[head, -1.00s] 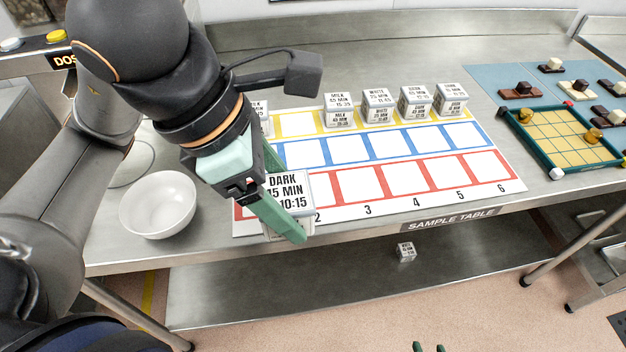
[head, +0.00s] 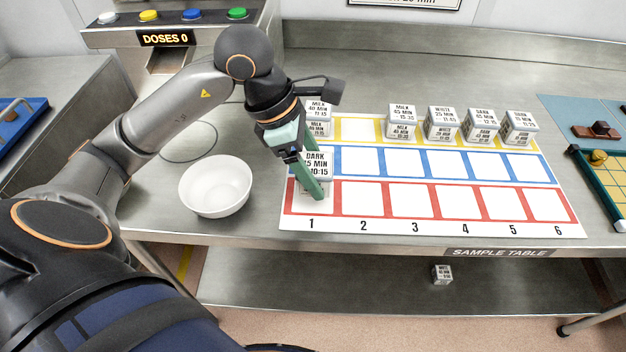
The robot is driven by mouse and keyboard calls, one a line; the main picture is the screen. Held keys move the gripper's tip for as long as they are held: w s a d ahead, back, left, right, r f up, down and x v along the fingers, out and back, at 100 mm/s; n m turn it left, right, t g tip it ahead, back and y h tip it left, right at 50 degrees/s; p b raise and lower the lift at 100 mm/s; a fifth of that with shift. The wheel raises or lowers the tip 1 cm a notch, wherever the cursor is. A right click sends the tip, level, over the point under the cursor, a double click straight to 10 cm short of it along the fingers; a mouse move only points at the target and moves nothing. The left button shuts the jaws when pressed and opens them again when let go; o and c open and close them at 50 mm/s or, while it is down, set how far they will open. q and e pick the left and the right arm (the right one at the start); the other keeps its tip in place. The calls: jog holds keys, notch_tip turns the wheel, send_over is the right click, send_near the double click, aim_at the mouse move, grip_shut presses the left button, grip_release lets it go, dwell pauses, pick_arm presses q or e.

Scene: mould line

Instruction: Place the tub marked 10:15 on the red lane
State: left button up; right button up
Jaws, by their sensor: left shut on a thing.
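The tub marked DARK 15 MIN 10:15 (head: 316,163) is a small white box with black print. My left gripper (head: 318,190) is shut on it, with green fingers along its sides. The tub is upright at the left end of the mat, over or on the first column; I cannot tell whether it touches the mat. The red lane (head: 389,199) is the front row of white squares, numbered 1 to 6. The tub and fingers partly cover its square 1. My right gripper is not in view.
Several tubs (head: 441,124) stand along the yellow lane (head: 368,128) at the back. The blue lane (head: 409,163) is clear beyond column 1. A white bowl (head: 215,187) stands left of the mat. Another tub (head: 442,274) is on the lower shelf (head: 350,285).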

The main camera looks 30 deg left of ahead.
pick_arm(q)
jog(key=shift+w+a+f, duration=0.15)
jog(key=shift+a+f, duration=0.05)
jog(key=shift+f, duration=0.15)
jog(key=shift+w+a+f, duration=0.15)
jog(key=shift+f, duration=1.55)
jog(key=shift+f, duration=0.15)
jog(key=o, duration=1.4)
jog(key=shift+o, duration=0.2)
jog(key=shift+r, duration=0.25)
jog(key=v, duration=1.2)
